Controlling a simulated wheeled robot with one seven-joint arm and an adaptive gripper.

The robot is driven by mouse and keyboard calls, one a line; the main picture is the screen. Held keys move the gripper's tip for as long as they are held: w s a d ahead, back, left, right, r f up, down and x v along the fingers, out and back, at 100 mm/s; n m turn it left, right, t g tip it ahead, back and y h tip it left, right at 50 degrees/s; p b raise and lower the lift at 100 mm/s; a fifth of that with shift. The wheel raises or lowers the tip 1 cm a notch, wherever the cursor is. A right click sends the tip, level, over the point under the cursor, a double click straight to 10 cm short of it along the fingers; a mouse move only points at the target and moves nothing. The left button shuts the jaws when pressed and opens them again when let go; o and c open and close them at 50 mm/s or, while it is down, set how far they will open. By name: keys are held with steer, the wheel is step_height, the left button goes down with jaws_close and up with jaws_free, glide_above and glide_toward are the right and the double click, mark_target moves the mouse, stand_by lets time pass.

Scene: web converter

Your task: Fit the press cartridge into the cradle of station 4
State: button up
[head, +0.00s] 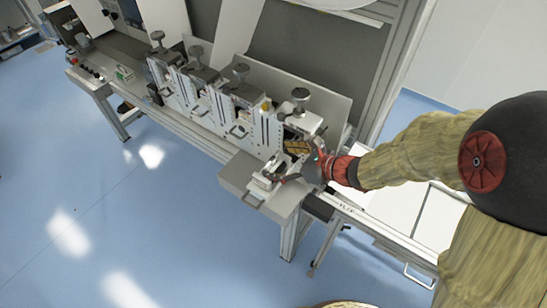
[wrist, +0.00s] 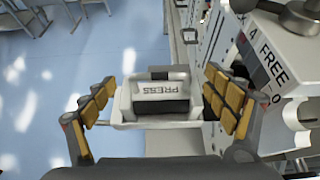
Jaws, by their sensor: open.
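The press cartridge (wrist: 163,91) is a pale, box-like part with a PRESS label and a dark middle, seen in the wrist view. My gripper (wrist: 160,96) is open around it, with yellow-padded fingers on its left and right. Gaps show between the pads and the cartridge sides. In the head view, my gripper (head: 284,166) is at the right end of the machine, over a small grey shelf. Station 4 (wrist: 262,45) is right of the gripper in the wrist view, marked "4" and "FREE". Its cradle cannot be made out clearly.
The grey shelf (head: 240,170) juts out from the machine front below my gripper. Several similar stations with dark knobs (head: 241,70) run in a row to the left. A rail (head: 375,228) extends to the lower right. The blue floor (head: 130,220) in front is clear.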

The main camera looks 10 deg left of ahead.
steer(key=s+d+r+n+g+h+p, duration=0.1)
steer(key=s+d+r+n+h, duration=0.1)
steer(key=s+d+r+n, duration=0.5)
steer(key=s+d+r+n+g+h, duration=0.1)
steer(key=s+d+r+n+h, duration=0.1)
steer(key=s+d+r+n, duration=0.35)
steer(key=s+d+r+n+t+h, duration=0.1)
steer(key=s+d+r+n+h, duration=0.1)
steer(key=d, duration=0.6)
steer(key=s+d+r+n+t+h, duration=0.1)
steer(key=s+d+r+n+h, duration=0.1)
steer(key=s+d+n+h, duration=0.3)
steer(key=d+n, duration=0.3)
steer(key=shift+s+d+r+t, duration=0.15)
steer(key=shift+s+t, duration=0.25)
